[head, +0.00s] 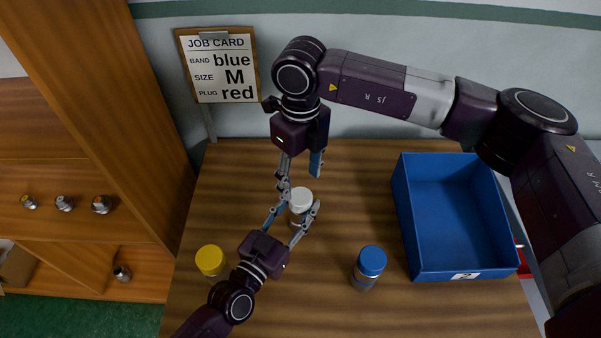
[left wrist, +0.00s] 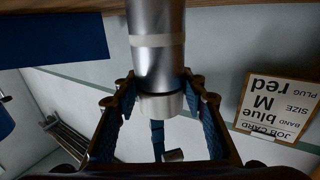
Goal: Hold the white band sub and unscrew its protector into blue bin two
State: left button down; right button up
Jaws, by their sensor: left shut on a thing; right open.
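The white band sub (head: 298,214) is upright with a white protector (head: 301,196) on top. My left gripper (head: 300,205) is shut on it from the front. In the left wrist view, which is upside down, the sub's silver body (left wrist: 155,62) has a pale band (left wrist: 157,40), and the white protector (left wrist: 160,104) shows between the fingers. My right gripper (head: 301,172) is open and points down, just behind and above the protector, apart from it. Blue bin two (head: 465,273) stands empty at the right, with a "2" label. Whether the sub's base touches the table is unclear.
A yellow-capped sub (head: 211,261) stands at the table's left, and a blue-capped sub (head: 370,263) stands right of centre. A job card (head: 218,64) stands at the back. Small metal fittings (head: 64,204) sit on the wooden shelf at the left.

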aim_at(300, 196)
notch_tip(300, 196, down, 7)
dwell(0.3)
jog(key=shift+c, duration=0.5)
jog(key=c, duration=1.2)
jog(key=shift+o, duration=0.2)
jog(key=n, duration=0.6)
jog(key=o, duration=1.3)
jog(key=shift+r, duration=0.1)
